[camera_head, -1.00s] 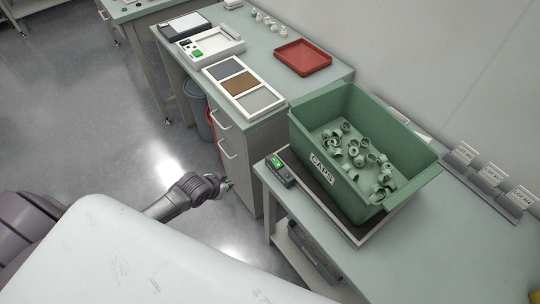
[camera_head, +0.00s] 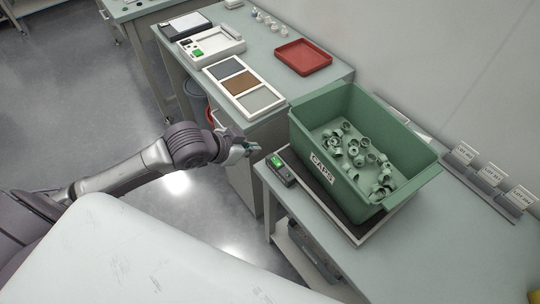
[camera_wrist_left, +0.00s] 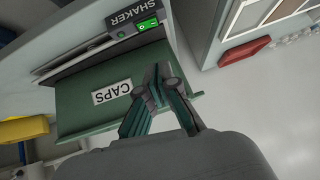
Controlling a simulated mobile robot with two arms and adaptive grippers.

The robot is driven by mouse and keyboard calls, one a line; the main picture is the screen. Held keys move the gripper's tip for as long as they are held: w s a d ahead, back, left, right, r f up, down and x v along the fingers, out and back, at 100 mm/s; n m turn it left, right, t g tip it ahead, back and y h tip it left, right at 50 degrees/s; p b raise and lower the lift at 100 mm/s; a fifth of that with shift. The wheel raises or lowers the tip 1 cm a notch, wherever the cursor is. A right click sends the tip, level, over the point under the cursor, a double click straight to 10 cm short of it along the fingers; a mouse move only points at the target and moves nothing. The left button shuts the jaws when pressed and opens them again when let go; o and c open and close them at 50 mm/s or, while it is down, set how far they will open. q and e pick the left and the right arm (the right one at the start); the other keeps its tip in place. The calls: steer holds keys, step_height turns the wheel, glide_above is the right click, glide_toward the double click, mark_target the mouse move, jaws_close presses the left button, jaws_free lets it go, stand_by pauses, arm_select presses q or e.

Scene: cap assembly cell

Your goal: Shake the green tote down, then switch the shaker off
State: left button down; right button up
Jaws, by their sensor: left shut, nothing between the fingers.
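The green tote (camera_head: 405,140), labelled CAPS, stands upright on the flat shaker plate (camera_head: 318,196) on the near bench. Loose greenish caps (camera_head: 352,150) lie scattered and uneven on its floor. The shaker's control box (camera_head: 282,170), with its green switch lit, sits at the plate's left corner. In the left wrist view the box reads SHAKER (camera_wrist_left: 125,18), beside its lit green switch (camera_wrist_left: 147,24); the tote (camera_wrist_left: 75,98) shows too. My left gripper (camera_head: 250,149) is shut and empty, just left of the control box and apart from it. It also shows in the wrist view (camera_wrist_left: 162,76). My right gripper is out of view.
The bench behind holds a red tray (camera_head: 303,57), a three-section panel (camera_head: 243,84) and a white device with a green button (camera_head: 212,46). Label holders (camera_head: 490,178) stand right of the tote. A yellow object (camera_wrist_left: 24,129) shows at the wrist view's left.

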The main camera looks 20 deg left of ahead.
arm_select(q)
glide_above(276, 157)
steer(key=s, duration=0.3)
step_height(276, 157, down, 6)
steer(key=f, duration=0.2)
steer(key=f+p, duration=0.1)
steer(key=f, duration=0.1)
steer(key=shift+w+a, duration=0.35)
steer(key=shift+a, duration=0.05)
steer(key=shift+f, duration=0.45)
steer(key=shift+a, duration=0.1)
steer(key=shift+f, duration=0.15)
steer(key=shift+s+d+r+p, duration=0.3)
steer(key=shift+d+p, duration=0.25)
steer(key=shift+p, duration=0.4)
steer(key=shift+d, duration=0.1)
